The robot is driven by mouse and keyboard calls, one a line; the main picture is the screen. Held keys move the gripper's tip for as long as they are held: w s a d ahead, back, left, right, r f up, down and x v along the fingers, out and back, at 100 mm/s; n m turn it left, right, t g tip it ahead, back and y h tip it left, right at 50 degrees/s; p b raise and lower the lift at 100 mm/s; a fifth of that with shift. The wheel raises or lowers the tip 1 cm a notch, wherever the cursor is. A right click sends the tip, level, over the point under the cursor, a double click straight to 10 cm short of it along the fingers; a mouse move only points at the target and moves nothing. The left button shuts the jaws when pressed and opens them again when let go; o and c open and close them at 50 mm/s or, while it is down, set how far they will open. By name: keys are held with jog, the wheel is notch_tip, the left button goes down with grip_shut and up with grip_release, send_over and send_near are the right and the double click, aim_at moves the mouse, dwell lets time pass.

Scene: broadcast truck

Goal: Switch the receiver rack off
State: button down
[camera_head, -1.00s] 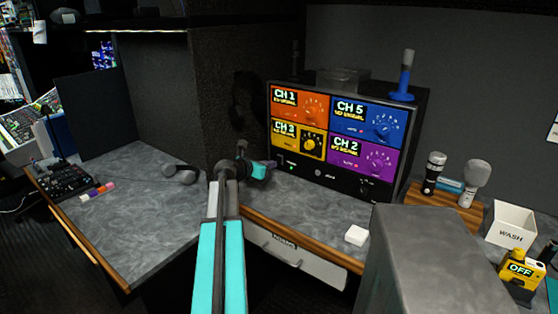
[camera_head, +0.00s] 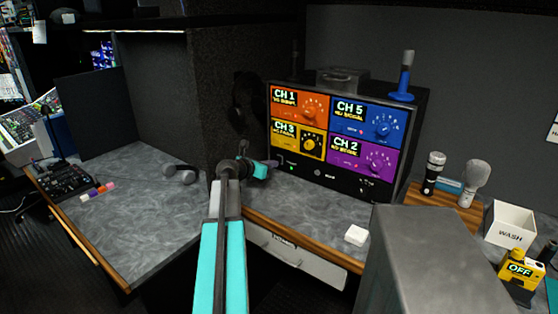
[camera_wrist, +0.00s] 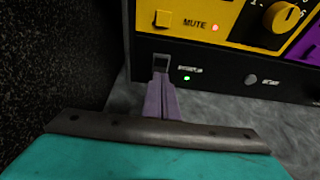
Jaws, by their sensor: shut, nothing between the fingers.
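The receiver rack (camera_head: 322,178) stands on the desk, its front showing orange CH 1, blue CH 5, yellow CH 3 and purple CH 2 panels. In the wrist view, a small dark rocker switch (camera_wrist: 160,62) sits on the black strip below the yellow panel, with a lit green light (camera_wrist: 187,78) beside it. My gripper (camera_head: 276,163) is at the rack's lower left. In the wrist view its purple-grey fingertips (camera_wrist: 160,80) are closed together just below the switch, at or very near it. I cannot tell whether they touch.
A dark partition wall (camera_head: 222,100) stands close on the left of the rack. A white block (camera_head: 356,235) lies near the desk's front edge. Microphones (camera_head: 433,172) stand on the right.

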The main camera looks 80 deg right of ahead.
jog(key=shift+x, duration=0.9)
dwell(1.1)
jog(key=shift+p+v, duration=1.75)
jog(key=shift+v, duration=1.7)
